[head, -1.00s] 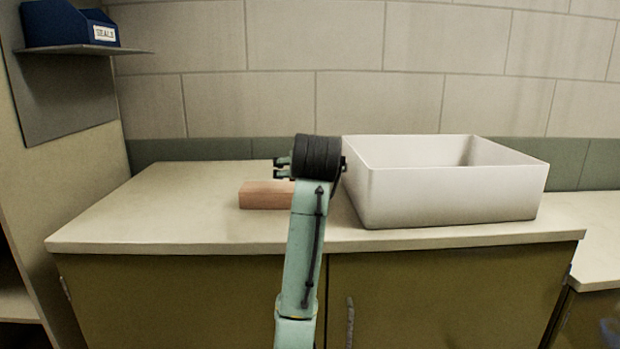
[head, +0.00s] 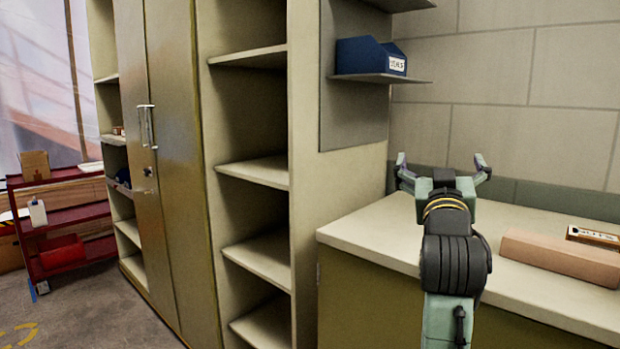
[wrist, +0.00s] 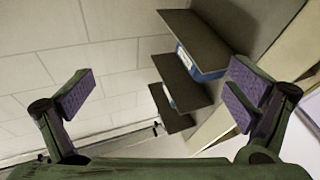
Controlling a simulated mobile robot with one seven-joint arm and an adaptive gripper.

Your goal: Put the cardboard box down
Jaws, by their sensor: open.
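My gripper (head: 443,170) is open in the head view, its fingers spread and pointing up, with nothing between them. It stands in front of the counter's left part. The wrist view also shows the fingers (wrist: 158,98) wide apart and empty. A long pinkish-brown box (head: 560,257) lies flat on the countertop to the right of my gripper, apart from it. A small tan cardboard box (head: 34,165) stands on top of the red cart at the far left, well away from my gripper. I cannot tell which of the two is the task's box.
The countertop (head: 375,228) is clear left of the long box. A small labelled item (head: 593,236) lies behind that box. Open shelves (head: 255,172) and a tall cabinet (head: 165,150) stand left of the counter. A blue bin (head: 370,57) sits on a wall shelf. The red cart (head: 70,226) holds several things.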

